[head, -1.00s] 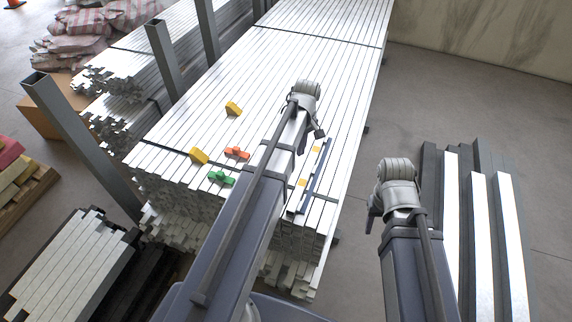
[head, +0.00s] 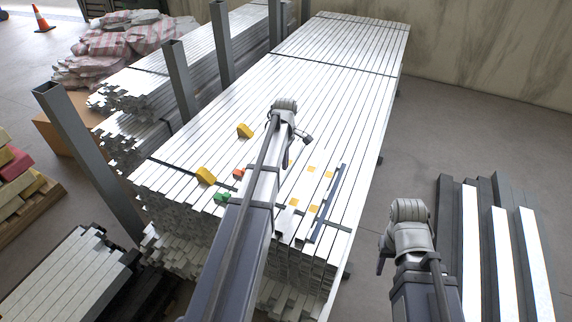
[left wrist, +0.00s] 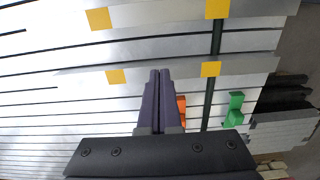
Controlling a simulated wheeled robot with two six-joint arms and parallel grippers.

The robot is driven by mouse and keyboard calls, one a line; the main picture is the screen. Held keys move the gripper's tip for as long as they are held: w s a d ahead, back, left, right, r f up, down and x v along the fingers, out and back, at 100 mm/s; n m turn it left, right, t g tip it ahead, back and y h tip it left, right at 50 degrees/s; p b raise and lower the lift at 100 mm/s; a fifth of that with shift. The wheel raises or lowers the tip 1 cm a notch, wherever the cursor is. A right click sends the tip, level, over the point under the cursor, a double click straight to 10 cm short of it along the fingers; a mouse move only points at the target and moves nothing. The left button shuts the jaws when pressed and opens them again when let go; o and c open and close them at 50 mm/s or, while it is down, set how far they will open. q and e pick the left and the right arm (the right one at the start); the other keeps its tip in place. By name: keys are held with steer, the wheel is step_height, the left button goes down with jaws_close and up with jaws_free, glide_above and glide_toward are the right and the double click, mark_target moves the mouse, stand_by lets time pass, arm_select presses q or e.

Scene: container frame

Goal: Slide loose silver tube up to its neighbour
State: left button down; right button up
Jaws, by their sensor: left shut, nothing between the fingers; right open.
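Silver tubes lie side by side on a long stack (head: 330,60). Four orange squares mark two of them near the close end: the left marked tube (head: 302,186) and the right marked tube (head: 320,191). In the left wrist view these are the lower marked tube (left wrist: 85,77) and upper marked tube (left wrist: 160,14). I cannot tell which is the loose one, nor their exact gap. My right gripper (head: 380,264) is open, off the stack's right side.
Yellow blocks (head: 245,131) (head: 205,176), an orange block (head: 239,173) and a green block (head: 222,197) lie left of my left arm. A dark bar (head: 329,203) lies right of the marks. Grey posts (head: 180,80) stand along the left. Bars (head: 470,240) lie on the floor at right.

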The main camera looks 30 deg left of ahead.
mark_target(307, 191)
arm_select(q)
step_height(307, 191, down, 8)
steer(key=b, duration=0.7)
steer(key=shift+r, duration=0.1)
steer(key=d, duration=0.3)
steer(key=shift+w+d+r, duration=0.1)
steer(key=shift+d+r, duration=0.1)
steer(key=shift+d, duration=0.35)
steer(key=d, duration=0.4)
steer(key=shift+w+d, duration=0.15)
steer(key=shift+d, duration=0.2)
steer(key=shift+a, duration=0.1)
